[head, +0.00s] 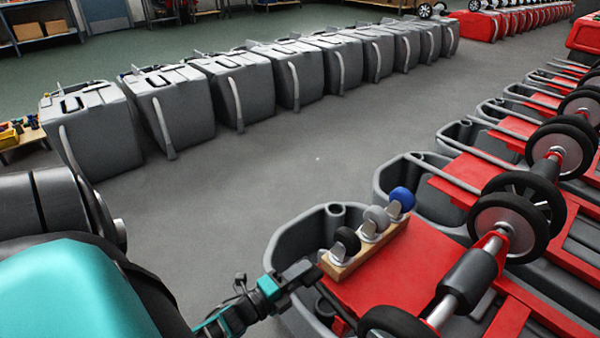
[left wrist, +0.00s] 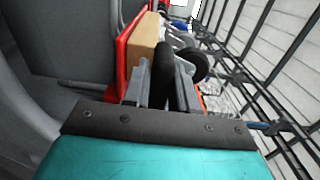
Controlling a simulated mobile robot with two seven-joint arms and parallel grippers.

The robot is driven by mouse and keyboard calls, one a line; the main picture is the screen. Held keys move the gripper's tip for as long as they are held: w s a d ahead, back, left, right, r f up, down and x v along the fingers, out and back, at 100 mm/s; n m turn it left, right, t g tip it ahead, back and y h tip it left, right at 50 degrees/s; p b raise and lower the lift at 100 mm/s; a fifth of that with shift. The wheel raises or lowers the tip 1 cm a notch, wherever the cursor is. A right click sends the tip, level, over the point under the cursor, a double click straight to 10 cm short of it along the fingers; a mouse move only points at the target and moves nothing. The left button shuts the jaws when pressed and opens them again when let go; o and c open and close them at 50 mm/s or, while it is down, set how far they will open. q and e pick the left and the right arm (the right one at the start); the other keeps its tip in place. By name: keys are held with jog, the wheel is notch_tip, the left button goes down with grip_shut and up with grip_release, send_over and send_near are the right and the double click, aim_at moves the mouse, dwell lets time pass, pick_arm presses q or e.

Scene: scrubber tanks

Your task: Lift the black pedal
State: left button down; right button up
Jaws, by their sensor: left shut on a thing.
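My left gripper (head: 305,270) reaches in from the bottom of the head view to the left end of a wooden block with casters. In the left wrist view, my left gripper (left wrist: 160,92) is shut on a narrow black piece, which I take for the black pedal (left wrist: 164,62). It stands up between the two grey fingers. In the head view the fingers and the block's end hide the pedal, so I cannot tell whether it is clear of its mount. My right gripper is not in view.
The wooden block (head: 370,250) carries black, grey and blue wheels beside a red panel (head: 385,282). Large black wheels (head: 502,228) and grey tanks (head: 415,200) line the right. A row of grey tanks (head: 240,90) stands at the back. The floor (head: 250,180) between the rows is clear.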

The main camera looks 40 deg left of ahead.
pick_arm(q)
jog(key=shift+d, duration=0.1)
jog(key=c, duration=0.9)
grip_release()
jog(key=shift+c, duration=0.2)
jog(key=s+a+p, duration=0.1)
jog(key=s, duration=1.2)
jog(key=shift+a, duration=0.1)
